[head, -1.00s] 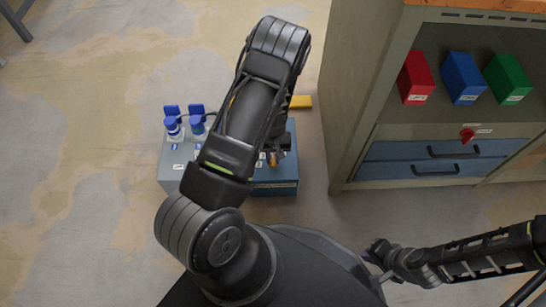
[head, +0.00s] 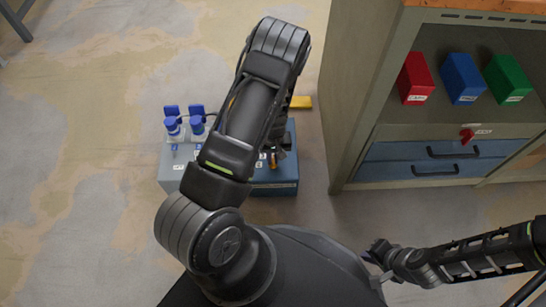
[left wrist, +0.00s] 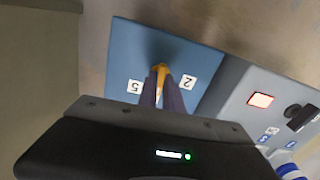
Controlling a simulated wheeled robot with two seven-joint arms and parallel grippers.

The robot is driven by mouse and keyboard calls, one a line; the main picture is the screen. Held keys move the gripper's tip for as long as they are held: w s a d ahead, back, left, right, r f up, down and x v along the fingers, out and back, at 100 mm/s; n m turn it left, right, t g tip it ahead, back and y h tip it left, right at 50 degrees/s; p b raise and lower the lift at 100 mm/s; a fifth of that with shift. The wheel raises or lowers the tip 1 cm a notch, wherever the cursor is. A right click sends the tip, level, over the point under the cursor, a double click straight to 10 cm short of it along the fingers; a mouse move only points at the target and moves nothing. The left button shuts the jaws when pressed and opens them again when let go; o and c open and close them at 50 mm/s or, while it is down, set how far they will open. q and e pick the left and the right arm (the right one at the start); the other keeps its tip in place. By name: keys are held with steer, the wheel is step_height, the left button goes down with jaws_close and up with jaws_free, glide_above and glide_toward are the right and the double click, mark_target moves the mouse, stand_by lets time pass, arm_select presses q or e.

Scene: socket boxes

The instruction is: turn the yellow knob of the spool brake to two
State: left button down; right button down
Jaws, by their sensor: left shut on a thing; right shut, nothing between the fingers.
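The spool brake is a blue box face (head: 275,184) on the floor, partly hidden by my left arm in the head view. Its face also shows in the left wrist view (left wrist: 133,52). The yellow knob (left wrist: 160,70) stands between a "5" label (left wrist: 134,87) and a "2" label (left wrist: 189,82). My left gripper (left wrist: 161,90) is shut on the knob, its two fingers on either side of it. The fingers hide part of the knob, so I cannot tell its exact setting. My right gripper (head: 372,251) is shut and empty, away to the right.
A grey box (head: 172,186) with blue-capped parts (head: 172,126) adjoins the blue box on the left. A yellow piece (head: 301,102) lies behind. A cabinet (head: 350,120) with red, blue and green boxes and blue drawers (head: 432,167) stands right. Floor at left is clear.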

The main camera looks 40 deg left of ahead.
arm_select(q)
steer(key=n+p, duration=0.1)
steer(key=n, duration=0.3)
steer(key=n+p, duration=0.1)
steer(key=n, duration=0.3)
steer(key=shift+n+p, duration=0.3)
steer(key=shift+n, duration=0.1)
steer(key=n+p, duration=0.1)
steer(key=n, duration=0.2)
steer(key=shift+n, duration=0.4)
steer(key=n, duration=0.4)
steer(key=shift+n+p, duration=0.3)
steer(key=shift+p, duration=0.05)
steer(key=c, duration=1.5)
jaws_free()
